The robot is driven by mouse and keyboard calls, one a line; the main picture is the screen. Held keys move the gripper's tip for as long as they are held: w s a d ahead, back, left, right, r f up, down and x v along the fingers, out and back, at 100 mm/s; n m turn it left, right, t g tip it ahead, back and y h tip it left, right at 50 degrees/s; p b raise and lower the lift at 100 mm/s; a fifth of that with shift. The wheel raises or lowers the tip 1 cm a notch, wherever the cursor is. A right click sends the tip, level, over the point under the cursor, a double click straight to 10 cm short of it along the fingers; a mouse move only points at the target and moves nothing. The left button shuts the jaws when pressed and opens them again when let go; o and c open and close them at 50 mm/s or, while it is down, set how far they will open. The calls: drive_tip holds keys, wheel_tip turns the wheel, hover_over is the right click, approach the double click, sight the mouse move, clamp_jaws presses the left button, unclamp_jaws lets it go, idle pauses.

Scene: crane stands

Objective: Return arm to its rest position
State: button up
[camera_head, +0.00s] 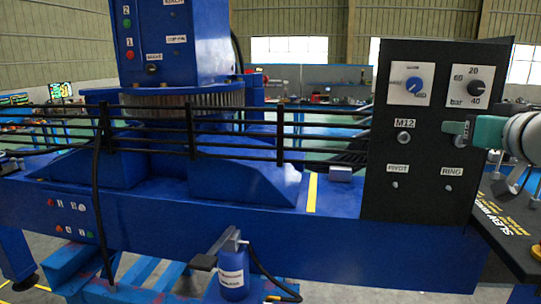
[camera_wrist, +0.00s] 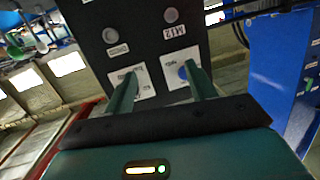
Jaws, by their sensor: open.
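My arm (camera_head: 520,135) comes in from the right edge of the head view. My gripper (camera_head: 455,128) points left, in front of the upper right part of the black control panel (camera_head: 380,185). In the wrist view, where the panel appears upside down, my gripper (camera_wrist: 160,82) has its two teal fingers spread apart with nothing between them. The fingers overlap the two white dial plates in that picture. Whether the fingertips touch the panel cannot be told.
The panel carries a blue knob (camera_head: 414,84), a black bar dial (camera_head: 475,88) and an M12 button (camera_head: 404,137). A blue crane base (camera_head: 340,235) with black railings fills the left and middle. A dark labelled board (camera_head: 515,225) lies below my arm.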

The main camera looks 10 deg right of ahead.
drive_tip(key=s+a+f+n+g+y, duration=0.25)
drive_tip(key=a+f+g+y, duration=0.2)
drive_tip(key=a+f, duration=1.3)
drive_tip(key=s+a+f+g+h, duration=0.1)
drive_tip(key=s+a+f+g, duration=0.1)
drive_tip(key=s+a+f, duration=0.2)
drive_tip(key=s+a+f+g+h, duration=0.1)
drive_tip(key=s+a+f+g, duration=0.2)
drive_tip(key=s+f, duration=0.4)
wheel_tip(320, 180, down, 4)
drive_tip(key=shift+a+f+g, duration=0.25)
drive_tip(key=shift+a+g, duration=0.1)
drive_tip(key=shift+a, duration=0.1)
